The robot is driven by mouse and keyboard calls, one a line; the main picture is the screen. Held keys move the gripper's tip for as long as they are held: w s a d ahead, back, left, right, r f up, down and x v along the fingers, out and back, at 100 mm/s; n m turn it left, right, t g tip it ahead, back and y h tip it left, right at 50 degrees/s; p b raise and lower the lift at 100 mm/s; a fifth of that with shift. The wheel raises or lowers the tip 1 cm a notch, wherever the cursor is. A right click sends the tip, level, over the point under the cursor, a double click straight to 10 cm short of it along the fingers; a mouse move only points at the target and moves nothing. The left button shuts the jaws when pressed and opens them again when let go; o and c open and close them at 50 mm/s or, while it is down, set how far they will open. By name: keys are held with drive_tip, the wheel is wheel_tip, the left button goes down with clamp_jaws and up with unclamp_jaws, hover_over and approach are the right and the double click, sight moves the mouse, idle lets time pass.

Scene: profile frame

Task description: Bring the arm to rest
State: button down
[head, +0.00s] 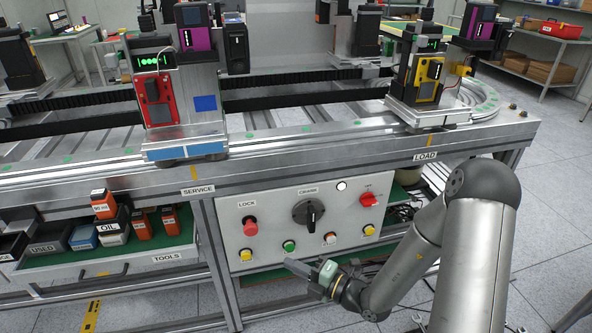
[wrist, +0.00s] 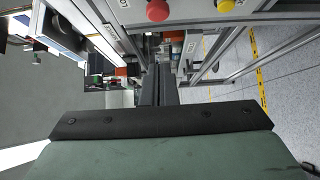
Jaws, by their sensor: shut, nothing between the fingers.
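My gripper (head: 300,268) is in front of the lower edge of the control panel in the head view, at the end of my bent arm. Its fingers point left. In the wrist view my gripper (wrist: 158,82) shows its two dark fingers together with nothing between them. The control panel (head: 270,222) carries a red LOCK knob, a black CRANK knob, a red switch and several coloured buttons. I cannot tell the exact gap between the fingers and the panel.
The profile-frame bench (head: 330,140) with its carriages stands behind the panel. A TOOLS drawer (head: 100,262) with orange boxes and bins stands open at the left. In the wrist view a red knob (wrist: 158,10) shows at the top. The floor (head: 555,200) at the right is clear.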

drive_tip(key=s+r+n+g+h+p, duration=0.4)
drive_tip(key=s+r+n+g+p, duration=0.65)
drive_tip(key=s+r+n, duration=0.95)
drive_tip(key=d+r+n+t+h+p, duration=0.1)
drive_tip(key=d+r+n+h+p, duration=0.2)
drive_tip(key=d+n, duration=0.4)
drive_tip(key=d+r+n+t+h+p, duration=0.1)
drive_tip(key=d+r+n+h+p, duration=0.2)
drive_tip(key=d+n+h, duration=0.4)
drive_tip(key=r+n+h, duration=0.1)
drive_tip(key=n, duration=0.7)
drive_tip(key=shift+s+d+r, duration=0.3)
drive_tip(key=shift+d+r, duration=0.05)
